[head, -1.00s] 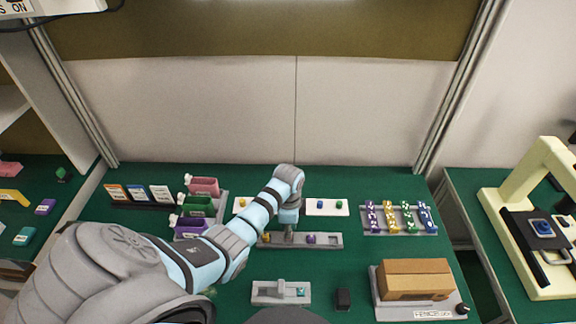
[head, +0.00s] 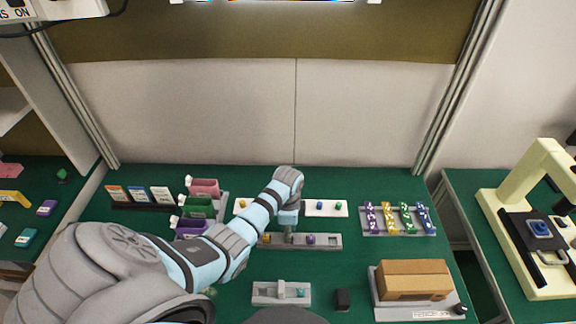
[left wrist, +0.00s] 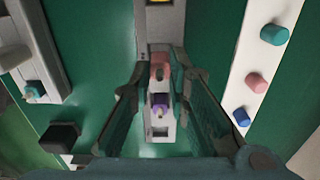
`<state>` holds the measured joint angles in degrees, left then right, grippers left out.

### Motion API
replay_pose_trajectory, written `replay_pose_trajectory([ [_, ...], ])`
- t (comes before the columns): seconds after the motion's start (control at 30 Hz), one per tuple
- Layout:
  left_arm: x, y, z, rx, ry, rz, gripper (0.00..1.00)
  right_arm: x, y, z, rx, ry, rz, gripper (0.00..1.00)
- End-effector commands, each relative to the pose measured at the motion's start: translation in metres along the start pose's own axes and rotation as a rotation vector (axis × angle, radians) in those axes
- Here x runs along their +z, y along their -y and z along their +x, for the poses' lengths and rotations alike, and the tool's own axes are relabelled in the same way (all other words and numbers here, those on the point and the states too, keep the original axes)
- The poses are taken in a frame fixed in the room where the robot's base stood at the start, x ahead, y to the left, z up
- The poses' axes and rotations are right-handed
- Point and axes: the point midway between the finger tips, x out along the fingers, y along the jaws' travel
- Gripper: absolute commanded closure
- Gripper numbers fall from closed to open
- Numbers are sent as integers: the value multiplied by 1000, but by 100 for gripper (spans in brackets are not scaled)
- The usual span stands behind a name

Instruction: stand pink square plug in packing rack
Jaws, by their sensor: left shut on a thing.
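The packing rack (head: 328,241) is a long grey bar with slots on the green bench. A yellow plug (head: 266,238) stands toward its left end and a purple plug (head: 311,239) right of the middle. My left gripper (left wrist: 160,78) is over the rack between these two, pointing down, shut on the pink square plug (left wrist: 160,66). The pink plug is at the rack in the left wrist view; I cannot tell whether its foot is in a slot. The purple plug (left wrist: 160,104) and an empty slot also show there. My right gripper is out of view.
A white strip (head: 313,212) with coloured round plugs lies behind the rack. In front are a grey fixture (head: 268,298) with a teal piece and a black block (head: 342,300). A cardboard box (head: 415,280) stands right. Coloured bins (head: 197,208) stand left.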

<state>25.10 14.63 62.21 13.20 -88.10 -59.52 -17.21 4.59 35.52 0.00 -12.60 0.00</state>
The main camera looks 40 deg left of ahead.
Motion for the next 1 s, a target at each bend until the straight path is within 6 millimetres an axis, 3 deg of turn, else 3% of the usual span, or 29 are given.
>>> replay_pose_trajectory([
  [0.47,0,0,-1,0,0,0,100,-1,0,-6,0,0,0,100],
  [1.0,0,0,8,0,0,0,100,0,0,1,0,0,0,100],
])
